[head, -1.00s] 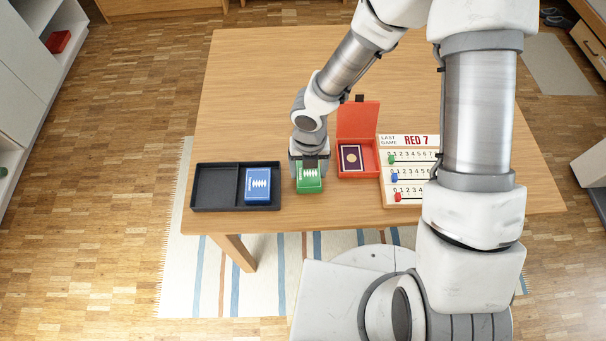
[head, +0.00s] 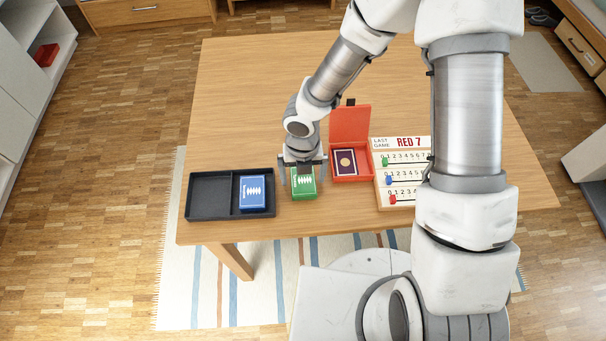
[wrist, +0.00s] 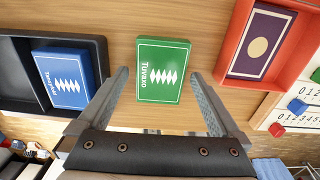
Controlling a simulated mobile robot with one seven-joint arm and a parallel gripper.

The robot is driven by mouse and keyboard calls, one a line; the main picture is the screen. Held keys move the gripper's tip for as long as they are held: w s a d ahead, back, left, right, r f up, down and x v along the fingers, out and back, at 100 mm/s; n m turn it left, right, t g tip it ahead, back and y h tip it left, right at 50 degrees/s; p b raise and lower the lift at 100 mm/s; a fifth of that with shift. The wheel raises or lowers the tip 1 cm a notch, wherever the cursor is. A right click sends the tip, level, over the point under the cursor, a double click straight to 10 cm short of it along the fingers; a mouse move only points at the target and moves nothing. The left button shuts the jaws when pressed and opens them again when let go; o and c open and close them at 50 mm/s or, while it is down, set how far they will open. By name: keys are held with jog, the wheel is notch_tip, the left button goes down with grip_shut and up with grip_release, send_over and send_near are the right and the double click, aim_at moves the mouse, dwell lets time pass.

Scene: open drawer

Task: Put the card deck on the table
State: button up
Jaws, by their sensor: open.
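The green card deck (head: 303,183) lies flat on the wooden table (head: 260,85), between the black tray and the red box. It also shows in the wrist view (wrist: 163,70), label side up. My gripper (head: 303,180) is over it with the jaws spread wide. In the wrist view the fingers of my gripper (wrist: 160,78) stand at the left and right of the green deck, with a gap on each side. A blue card deck (head: 253,193) lies in the right compartment of the black tray (head: 210,214); the left compartment is empty.
An open red box (head: 367,177) holding a dark purple card stands right of the green deck. A score board (head: 385,171) with sliders is further right, partly hidden by my arm. The table's front edge is close. The far part of the table is clear.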

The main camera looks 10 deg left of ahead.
aim_at(303, 180)
notch_tip(303, 180, up, 12)
jog(key=p, duration=0.4)
jog(key=shift+f, duration=0.15)
